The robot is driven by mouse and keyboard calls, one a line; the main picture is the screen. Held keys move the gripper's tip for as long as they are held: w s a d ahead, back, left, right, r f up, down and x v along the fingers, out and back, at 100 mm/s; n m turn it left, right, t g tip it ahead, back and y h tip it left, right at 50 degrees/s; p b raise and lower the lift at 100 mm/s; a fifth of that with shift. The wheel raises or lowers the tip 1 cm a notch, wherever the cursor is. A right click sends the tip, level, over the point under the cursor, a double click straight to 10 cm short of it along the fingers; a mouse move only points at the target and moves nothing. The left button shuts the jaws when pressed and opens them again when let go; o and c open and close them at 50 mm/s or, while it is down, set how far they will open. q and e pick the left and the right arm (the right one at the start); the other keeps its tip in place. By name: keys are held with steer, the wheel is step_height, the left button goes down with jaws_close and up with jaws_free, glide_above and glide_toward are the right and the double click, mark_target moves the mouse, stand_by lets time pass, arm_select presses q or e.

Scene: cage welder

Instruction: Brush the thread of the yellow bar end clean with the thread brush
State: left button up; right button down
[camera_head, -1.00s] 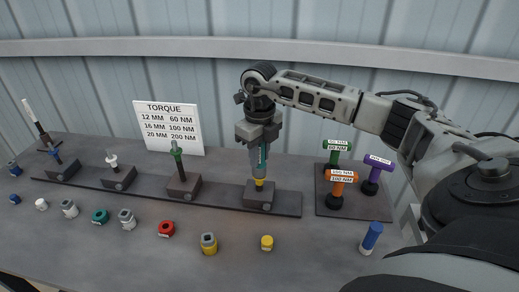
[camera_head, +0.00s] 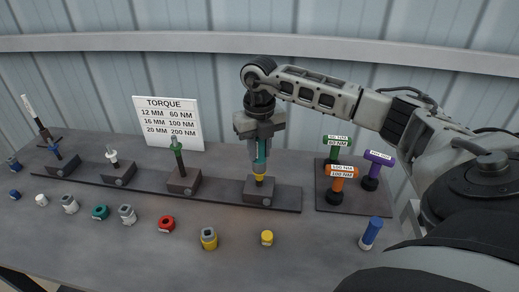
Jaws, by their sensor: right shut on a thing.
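My right gripper (camera_head: 260,140) points straight down over the rail and is shut on the thread brush (camera_head: 261,150), a grey and teal upright tool. The brush stands over the yellow bar end (camera_head: 258,177), which sticks up from a dark block (camera_head: 258,192) at the rail's right end. The brush's lower end meets the yellow part. How far it covers the thread I cannot tell. My left gripper is not in view.
Green (camera_head: 338,141), orange (camera_head: 341,171) and purple (camera_head: 379,158) torque tools stand on a mat to the right. Other bar ends stand along the rail (camera_head: 225,194). Several coloured nuts and caps line the front, with a blue cylinder (camera_head: 371,232) at right. A torque sign (camera_head: 169,122) stands behind.

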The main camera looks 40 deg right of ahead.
steer(key=n+b, duration=0.1)
steer(key=n, duration=1.1)
steer(key=m, duration=0.3)
steer(key=shift+r+p, duration=0.1)
steer(key=shift+p, duration=0.3)
steer(key=m, duration=0.3)
steer(key=shift+m+p, duration=0.4)
steer(key=m, duration=0.3)
steer(key=shift+m, duration=0.3)
steer(key=m, duration=0.5)
